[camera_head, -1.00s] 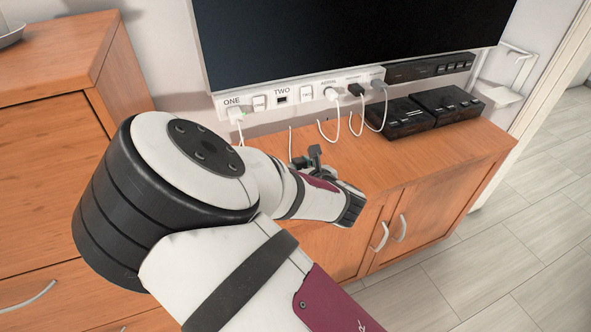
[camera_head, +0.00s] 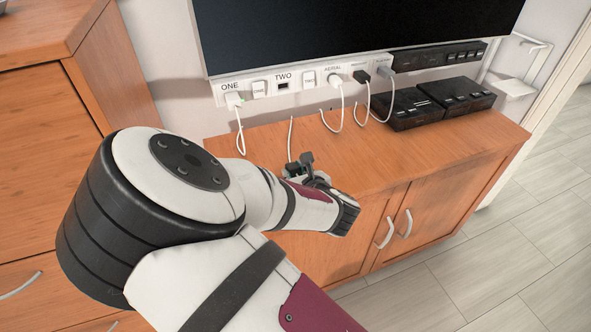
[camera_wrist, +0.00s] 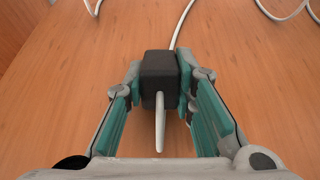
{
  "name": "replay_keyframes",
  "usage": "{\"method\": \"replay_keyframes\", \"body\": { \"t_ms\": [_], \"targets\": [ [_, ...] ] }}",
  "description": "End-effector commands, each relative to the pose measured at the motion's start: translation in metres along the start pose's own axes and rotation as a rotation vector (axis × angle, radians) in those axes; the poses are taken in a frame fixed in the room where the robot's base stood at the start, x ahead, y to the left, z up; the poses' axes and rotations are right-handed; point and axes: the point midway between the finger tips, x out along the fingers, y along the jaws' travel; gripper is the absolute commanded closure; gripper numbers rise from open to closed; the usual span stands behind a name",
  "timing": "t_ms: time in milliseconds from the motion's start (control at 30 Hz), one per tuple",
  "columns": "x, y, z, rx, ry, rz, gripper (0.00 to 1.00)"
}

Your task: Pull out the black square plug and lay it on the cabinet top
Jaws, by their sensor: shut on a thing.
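My gripper (camera_wrist: 163,92) is shut on the black square plug (camera_wrist: 159,68); one finger is on each side of it. A pale flat piece sticks out from the plug toward the wrist camera, and a white cable runs off its far side. In the head view my gripper (camera_head: 302,168) is small and low over the front of the wooden cabinet top (camera_head: 255,138), with the dark plug at its tip. Whether the plug touches the wood I cannot tell. The opening under the label TWO (camera_head: 283,87) is dark with no plug in it.
A white socket strip (camera_head: 308,79) runs below the screen (camera_head: 350,30), with other plugs and hanging white cables. Two black boxes (camera_head: 430,105) stand at the right on the cabinet top. A taller wooden cabinet (camera_head: 45,110) is at the left. The wood around the plug is clear.

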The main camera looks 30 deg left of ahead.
Motion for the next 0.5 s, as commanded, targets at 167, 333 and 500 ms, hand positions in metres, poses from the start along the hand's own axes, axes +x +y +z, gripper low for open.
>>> {"method": "replay_keyframes", "body": {
  "t_ms": [167,333,500],
  "targets": [
    [-0.0002,0.0003,0.0002,0.000,-0.001,0.000,1.00],
    [-0.0002,0.0002,0.0003,0.000,-0.001,0.000,0.52],
    [-0.0001,0.0002,0.0003,0.001,0.000,0.000,0.52]
  ]
}}
